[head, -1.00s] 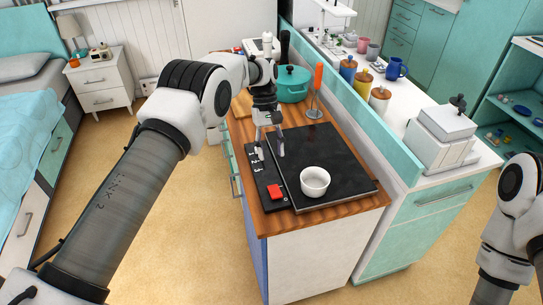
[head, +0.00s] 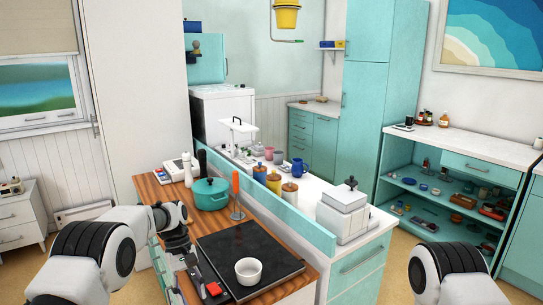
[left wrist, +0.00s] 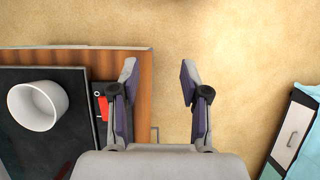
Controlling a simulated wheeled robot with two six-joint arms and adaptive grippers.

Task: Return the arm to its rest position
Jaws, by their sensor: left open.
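My left arm reaches in from the left in the head view, and its gripper (head: 190,264) points down near the left edge of the wooden counter (head: 152,188). The left wrist view shows the left gripper (left wrist: 157,80) open, with nothing between its fingers. One finger is over the counter edge and the other over the floor. My right arm shows at the lower right of the head view; its gripper is out of frame.
A teal pot (head: 210,195) and an orange-handled utensil (head: 236,183) stand behind. A teal partition (head: 290,223) bounds the counter. Floor left of the counter is clear.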

